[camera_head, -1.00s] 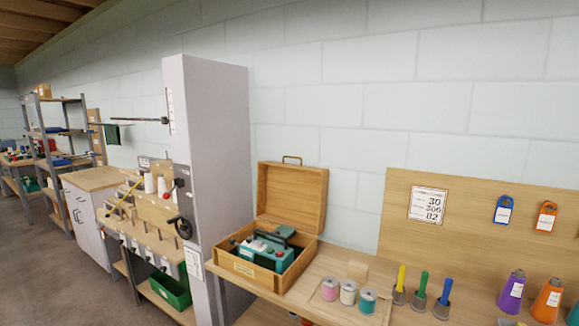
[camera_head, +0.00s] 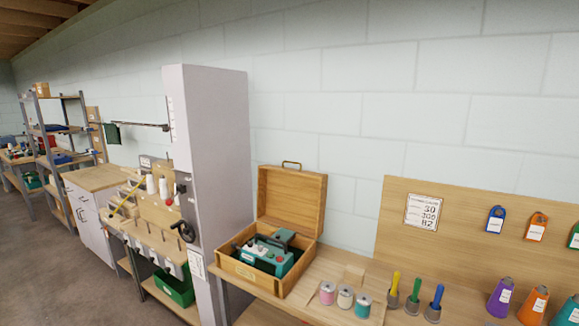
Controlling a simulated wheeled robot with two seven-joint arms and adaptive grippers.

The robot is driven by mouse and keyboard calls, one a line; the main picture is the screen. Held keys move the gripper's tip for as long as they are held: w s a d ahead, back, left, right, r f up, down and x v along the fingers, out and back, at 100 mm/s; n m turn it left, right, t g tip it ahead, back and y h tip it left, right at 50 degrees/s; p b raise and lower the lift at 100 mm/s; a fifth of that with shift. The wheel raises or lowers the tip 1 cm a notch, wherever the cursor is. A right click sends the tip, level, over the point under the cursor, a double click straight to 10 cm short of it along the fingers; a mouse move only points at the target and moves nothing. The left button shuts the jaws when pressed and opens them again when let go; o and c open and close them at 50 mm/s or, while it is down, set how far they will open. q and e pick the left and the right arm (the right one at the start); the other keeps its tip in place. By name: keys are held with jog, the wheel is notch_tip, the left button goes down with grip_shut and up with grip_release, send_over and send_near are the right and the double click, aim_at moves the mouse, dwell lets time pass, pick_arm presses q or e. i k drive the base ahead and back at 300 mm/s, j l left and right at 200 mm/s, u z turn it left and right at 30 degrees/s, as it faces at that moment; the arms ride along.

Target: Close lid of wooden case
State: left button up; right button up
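The wooden case (camera_head: 240,271) stands on the wooden bench with its lid (camera_head: 292,199) raised upright at the back. A handle (camera_head: 291,164) shows on the lid's top edge. A teal and dark device (camera_head: 268,254) sits inside the case, and part of it rises above the front wall. Neither of my grippers shows in the head view.
Spools (camera_head: 345,297) and colored-handled tools (camera_head: 413,293) stand on the bench right of the case, with cones (camera_head: 500,297) farther right. A tall grey cabinet (camera_head: 213,160) stands close on the left. A pegboard-like panel (camera_head: 470,235) rises behind the bench at right.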

aim_at(293, 199)
jog(key=i+j+z, duration=0.1)
jog(key=i+j, duration=0.4)
jog(key=j, duration=0.25)
jog(key=i+j+z, duration=0.15)
jog(key=j, duration=0.5)
